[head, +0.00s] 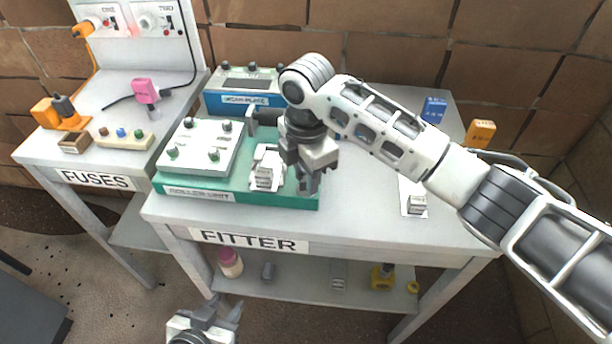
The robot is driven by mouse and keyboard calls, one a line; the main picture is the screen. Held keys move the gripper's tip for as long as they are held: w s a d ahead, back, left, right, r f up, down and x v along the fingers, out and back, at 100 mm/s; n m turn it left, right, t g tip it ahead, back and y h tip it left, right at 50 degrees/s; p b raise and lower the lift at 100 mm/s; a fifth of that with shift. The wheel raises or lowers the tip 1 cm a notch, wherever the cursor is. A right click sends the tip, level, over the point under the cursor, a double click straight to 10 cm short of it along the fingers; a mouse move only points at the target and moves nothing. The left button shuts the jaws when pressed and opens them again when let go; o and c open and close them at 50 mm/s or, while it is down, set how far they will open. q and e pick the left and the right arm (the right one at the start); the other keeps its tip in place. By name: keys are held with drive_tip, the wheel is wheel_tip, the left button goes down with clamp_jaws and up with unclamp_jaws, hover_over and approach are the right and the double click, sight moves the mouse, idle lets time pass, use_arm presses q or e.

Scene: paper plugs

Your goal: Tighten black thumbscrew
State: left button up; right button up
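The green roller unit (240,201) stands on the FITTER table (365,222), with a white cover plate (197,146) on its left part. Small dark knobs sit on the plate's corners, one of them at the back left (188,123); some look green. I cannot tell which thing is the black thumbscrew; it may be hidden behind my arm. My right gripper (308,188) points down over the right end of the roller unit; its finger gap and any contact are unclear. My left gripper (211,312) is low in front of the table, fingers apart and empty.
A blue-fronted box (243,101) stands behind the roller unit. A white block (265,173) sits on the unit, left of my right gripper. A blue box (434,109) and an orange box (480,133) stand at the back right. The FUSES table (60,145) is at left.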

drive_tip(key=shift+c, duration=0.3)
drive_tip(key=shift+r+m+p, duration=0.15)
drive_tip(key=shift+m+p, duration=0.3)
drive_tip(key=shift+m, duration=0.25)
drive_tip(key=o, duration=0.9)
drive_tip(key=shift+r, duration=1.9)
